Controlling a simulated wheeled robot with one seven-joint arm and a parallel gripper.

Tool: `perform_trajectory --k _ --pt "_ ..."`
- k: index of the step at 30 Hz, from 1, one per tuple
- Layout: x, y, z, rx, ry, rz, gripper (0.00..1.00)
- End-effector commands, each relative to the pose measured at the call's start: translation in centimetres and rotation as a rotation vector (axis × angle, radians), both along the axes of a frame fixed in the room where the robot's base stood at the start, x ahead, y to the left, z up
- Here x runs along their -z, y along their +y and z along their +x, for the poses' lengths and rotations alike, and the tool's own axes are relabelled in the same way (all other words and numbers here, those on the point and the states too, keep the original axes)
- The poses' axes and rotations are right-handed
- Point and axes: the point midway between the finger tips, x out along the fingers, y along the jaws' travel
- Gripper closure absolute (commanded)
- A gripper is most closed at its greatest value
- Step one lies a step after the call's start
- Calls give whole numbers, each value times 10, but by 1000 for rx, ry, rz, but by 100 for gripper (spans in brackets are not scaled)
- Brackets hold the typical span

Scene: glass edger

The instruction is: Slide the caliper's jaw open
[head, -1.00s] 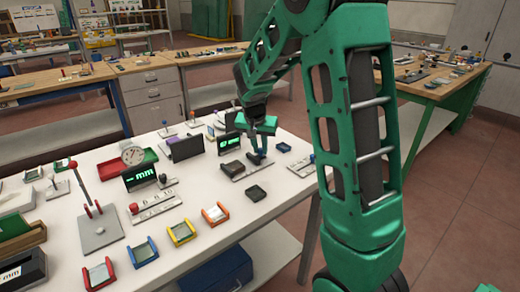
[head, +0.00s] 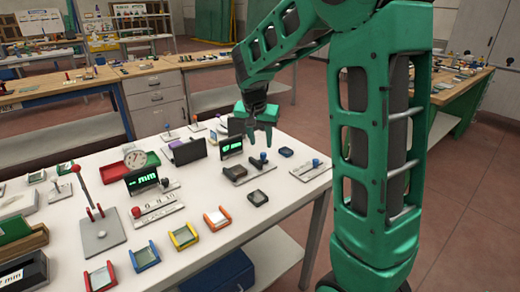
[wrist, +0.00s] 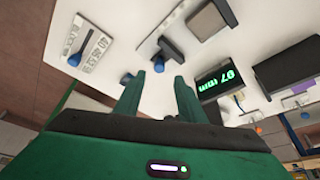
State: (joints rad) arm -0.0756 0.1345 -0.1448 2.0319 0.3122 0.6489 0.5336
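The caliper is a flat grey plate (head: 247,178) on the white table, with a dark block (head: 234,170) at its left and a black sliding jaw topped by a blue knob (head: 263,157) at its right. A gap separates the block and jaw. In the wrist view the blue knob (wrist: 158,64) lies just beyond my fingertips, and the dark block (wrist: 211,20) is up and to the right. My gripper (head: 262,143) is above the caliper, fingers apart and empty; both open fingers show in the wrist view (wrist: 156,88). A display (wrist: 219,80) shows green characters in mm, upside down.
A small dark tray (head: 257,197) lies just in front of the caliper. Another grey plate with a blue knob (head: 311,169) is to its right, near the table edge. Dark display boxes (head: 187,151) stand to the left. Colored frames (head: 183,236) line the front.

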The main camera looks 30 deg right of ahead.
Motion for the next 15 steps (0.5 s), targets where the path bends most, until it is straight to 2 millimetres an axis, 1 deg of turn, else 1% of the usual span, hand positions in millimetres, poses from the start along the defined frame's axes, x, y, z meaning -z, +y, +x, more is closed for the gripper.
perform_trajectory --k 1,3,6,10,15 --pt "-9 3 -1 -2 -3 0 63" --pt "-19 6 -4 -2 -4 -1 63" --pt "-28 9 -7 -2 -2 0 63" --pt "-35 11 -9 0 0 0 63" --pt "-37 12 -10 0 0 0 63"
